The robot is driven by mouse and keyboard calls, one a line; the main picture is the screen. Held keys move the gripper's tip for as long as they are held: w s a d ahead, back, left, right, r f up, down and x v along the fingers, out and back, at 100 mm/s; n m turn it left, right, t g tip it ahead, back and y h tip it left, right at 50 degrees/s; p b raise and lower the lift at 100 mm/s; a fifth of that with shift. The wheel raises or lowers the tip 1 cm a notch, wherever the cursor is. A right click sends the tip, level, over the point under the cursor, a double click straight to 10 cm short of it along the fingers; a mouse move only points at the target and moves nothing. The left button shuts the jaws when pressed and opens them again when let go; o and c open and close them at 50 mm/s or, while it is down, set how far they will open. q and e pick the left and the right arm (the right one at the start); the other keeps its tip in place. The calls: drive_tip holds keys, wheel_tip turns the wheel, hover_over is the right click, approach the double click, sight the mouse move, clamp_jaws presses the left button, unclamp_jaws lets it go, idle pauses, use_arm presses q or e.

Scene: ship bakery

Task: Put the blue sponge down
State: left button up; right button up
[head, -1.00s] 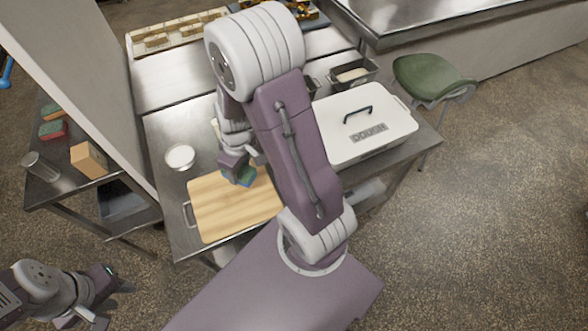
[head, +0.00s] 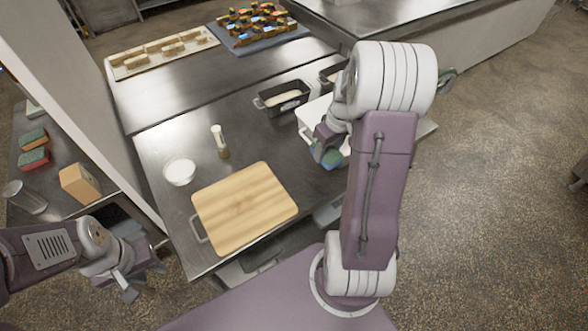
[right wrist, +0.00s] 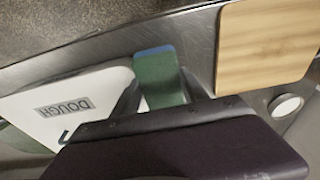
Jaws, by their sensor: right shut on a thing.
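The blue sponge (head: 331,157), with a blue side and a green side, is in my right gripper (head: 325,145). It is held over the strip of steel table between the wooden board (head: 245,208) and the white dough box (head: 306,116); my right arm covers most of the box. In the right wrist view the sponge (right wrist: 158,78) sticks out from between the fingers, green face showing, blue edge at its far end. The board (right wrist: 262,45) is to its right and the dough box (right wrist: 70,105) to its left. My left gripper (head: 140,279) is open and empty, low at the left.
A white bowl (head: 179,171) and a shaker (head: 219,142) stand left of and behind the board. Black tins (head: 283,98) stand farther back. On the left side table are more sponges (head: 33,159), a cardboard box (head: 80,184) and a metal cup (head: 25,197). The board is bare.

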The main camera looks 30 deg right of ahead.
drive_tip(key=p, duration=0.2)
hover_over(290, 168)
drive_tip(key=f, duration=0.6)
drive_tip(key=shift+s+d+f, duration=0.1)
drive_tip(key=shift+s+f, duration=0.15)
drive_tip(key=shift+f, duration=0.05)
wheel_tip(290, 168, down, 4)
drive_tip(key=shift+r, duration=0.1)
drive_tip(key=shift+f, duration=0.25)
drive_tip(key=o, duration=1.2)
